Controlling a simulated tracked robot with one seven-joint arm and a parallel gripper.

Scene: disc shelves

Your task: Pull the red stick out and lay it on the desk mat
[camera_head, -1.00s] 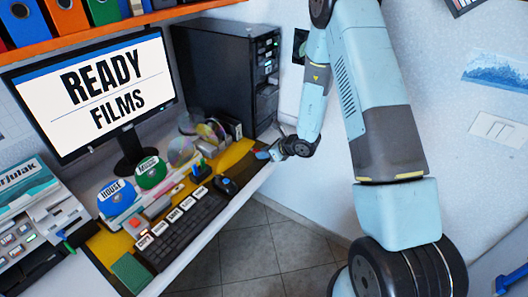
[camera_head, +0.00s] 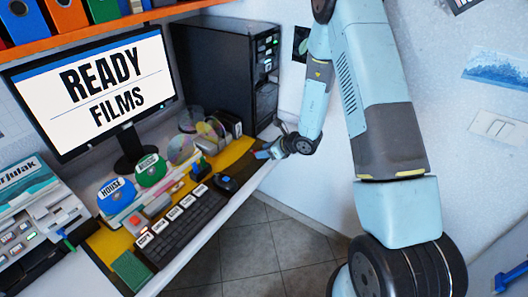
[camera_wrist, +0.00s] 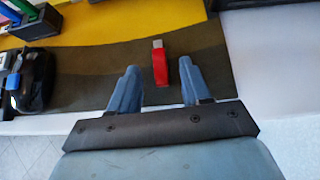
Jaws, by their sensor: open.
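The red stick (camera_wrist: 160,68), with a pale metal-looking end, lies on the dark part of the desk mat (camera_wrist: 90,68) in the wrist view. It is out of any port and touches nothing else that I can see. My gripper (camera_wrist: 159,66) is open, with one blue finger on either side of the stick and a gap to each. In the head view my gripper (camera_head: 264,153) is low over the right end of the yellow and dark mat (camera_head: 238,150). The stick cannot be made out there.
The black computer tower (camera_head: 215,75) stands behind my gripper. A keyboard (camera_head: 190,225), a mouse (camera_head: 225,183), disc holders and a monitor (camera_head: 95,95) stand to the left. The desk's front edge is close to my gripper, with open floor beyond.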

